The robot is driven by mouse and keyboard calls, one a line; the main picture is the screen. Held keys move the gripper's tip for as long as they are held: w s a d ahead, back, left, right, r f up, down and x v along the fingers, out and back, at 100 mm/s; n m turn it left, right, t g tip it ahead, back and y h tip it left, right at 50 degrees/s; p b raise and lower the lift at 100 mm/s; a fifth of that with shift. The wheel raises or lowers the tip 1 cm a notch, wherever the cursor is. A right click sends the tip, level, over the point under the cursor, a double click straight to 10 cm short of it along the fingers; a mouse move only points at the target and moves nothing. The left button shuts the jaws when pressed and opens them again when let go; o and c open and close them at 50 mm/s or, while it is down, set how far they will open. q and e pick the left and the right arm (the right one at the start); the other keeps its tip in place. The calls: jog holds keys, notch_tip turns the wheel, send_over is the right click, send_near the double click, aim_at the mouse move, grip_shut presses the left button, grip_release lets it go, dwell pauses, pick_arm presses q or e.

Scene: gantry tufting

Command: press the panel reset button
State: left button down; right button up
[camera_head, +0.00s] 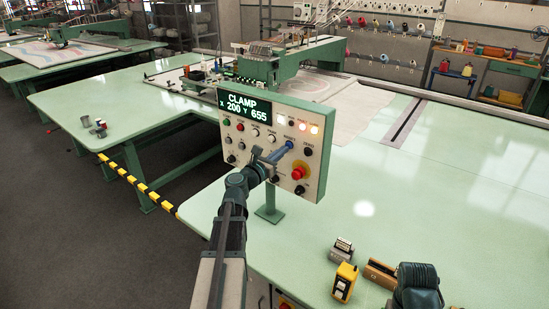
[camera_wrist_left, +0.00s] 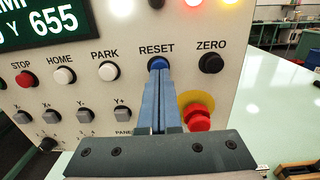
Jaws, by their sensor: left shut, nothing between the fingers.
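The control panel (camera_head: 262,160) stands upright on a post on the pale green table. Its display (camera_head: 246,106) reads CLAMP, X 200, Y 655. The blue reset button (camera_wrist_left: 159,61) sits under the RESET label in the left wrist view, between PARK and ZERO. My left gripper (camera_head: 286,147) is shut and empty, its blue fingers pointing at the panel. In the left wrist view its fingertips (camera_wrist_left: 159,72) overlap the lower part of the reset button; I cannot tell whether they touch it. My right gripper's fingers are not visible.
A red emergency stop (camera_wrist_left: 198,118) on a yellow base is just right of the fingers. The zero button (camera_wrist_left: 211,63) is close by. A yellow box (camera_head: 344,283) and other small items lie at the table's front right. The table (camera_head: 400,190) right of the panel is clear.

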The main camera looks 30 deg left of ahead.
pick_arm(q)
jog(key=shift+w, duration=0.4)
jog(key=shift+w+r, duration=0.2)
jog(key=shift+w, duration=0.6)
jog(key=s, duration=1.4)
jog(key=shift+s+a+f, duration=0.2)
jog(key=shift+a, duration=0.15)
